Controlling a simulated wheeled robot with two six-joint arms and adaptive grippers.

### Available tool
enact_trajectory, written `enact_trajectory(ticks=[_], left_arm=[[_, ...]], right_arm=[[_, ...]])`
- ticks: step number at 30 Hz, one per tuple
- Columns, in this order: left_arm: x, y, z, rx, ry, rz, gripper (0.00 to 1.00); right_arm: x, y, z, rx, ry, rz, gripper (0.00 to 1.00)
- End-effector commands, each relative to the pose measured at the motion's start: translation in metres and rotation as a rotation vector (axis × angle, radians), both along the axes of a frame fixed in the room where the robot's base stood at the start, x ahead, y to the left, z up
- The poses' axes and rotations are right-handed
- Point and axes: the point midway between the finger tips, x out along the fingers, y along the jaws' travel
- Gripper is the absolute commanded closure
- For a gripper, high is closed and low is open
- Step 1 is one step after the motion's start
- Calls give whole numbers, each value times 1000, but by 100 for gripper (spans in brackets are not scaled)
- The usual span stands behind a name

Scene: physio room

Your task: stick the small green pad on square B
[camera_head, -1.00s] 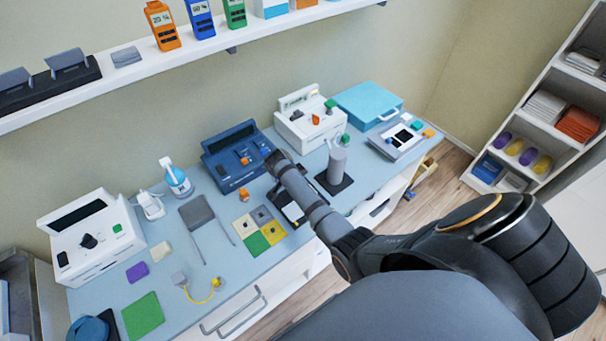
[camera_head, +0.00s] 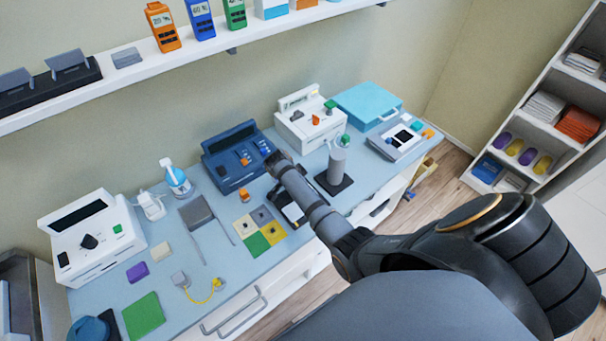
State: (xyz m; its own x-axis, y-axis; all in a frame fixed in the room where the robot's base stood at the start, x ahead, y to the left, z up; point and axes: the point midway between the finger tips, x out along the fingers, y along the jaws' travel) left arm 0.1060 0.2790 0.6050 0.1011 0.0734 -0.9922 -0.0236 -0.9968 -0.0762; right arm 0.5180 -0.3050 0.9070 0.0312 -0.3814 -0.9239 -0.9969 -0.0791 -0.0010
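A board of four coloured squares, beige, grey, green and yellow (camera_head: 272,233), lies on the table left of my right forearm. Any letters on it are too small to read, so I cannot tell which square is B. A larger green square (camera_head: 143,315) lies at the front left. My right gripper (camera_head: 276,161) is by the right side of the blue console (camera_head: 236,158). Its fingers are too small and dark to read, and I see nothing clearly held. My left gripper is out of view.
A grey cylinder (camera_head: 336,165) on a dark base stands right of my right forearm. A white device (camera_head: 310,128) and a light blue case (camera_head: 368,104) are behind it. A spray bottle (camera_head: 175,179) and white console (camera_head: 92,240) stand left. A shelf (camera_head: 150,68) runs above.

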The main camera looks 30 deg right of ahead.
Motion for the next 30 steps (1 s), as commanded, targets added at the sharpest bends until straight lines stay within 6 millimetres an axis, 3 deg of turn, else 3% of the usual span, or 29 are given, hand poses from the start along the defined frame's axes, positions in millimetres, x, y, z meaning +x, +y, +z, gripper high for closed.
enact_trajectory(ticks=[26, 27, 30], left_arm=[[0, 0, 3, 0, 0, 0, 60], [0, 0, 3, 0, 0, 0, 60], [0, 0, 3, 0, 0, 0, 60]], right_arm=[[-1, 0, -1, 2, 2, 0, 100], [-1, 1, 0, 1, 2, 0, 88], [-1, 0, 0, 1, 2, 0, 75]])
